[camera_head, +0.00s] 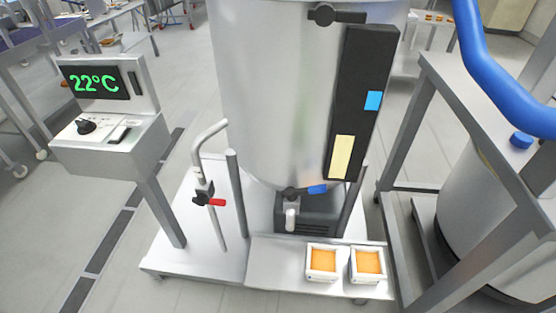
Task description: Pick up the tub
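Two small square white tubs stand side by side on the front right of a white platform, below a large steel tank. The left tub (310,274) and the right tub (380,276) look alike, and each holds something orange. A narrow gap separates them. The frame does not show which one the task means. My gripper is not in view.
The steel tank (270,90) with a black panel (352,130) rises behind the tubs. A tap with a blue handle (317,189) is above them. A grey frame (404,140) stands close on the right. A control box (110,150) reading 22°C is at left.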

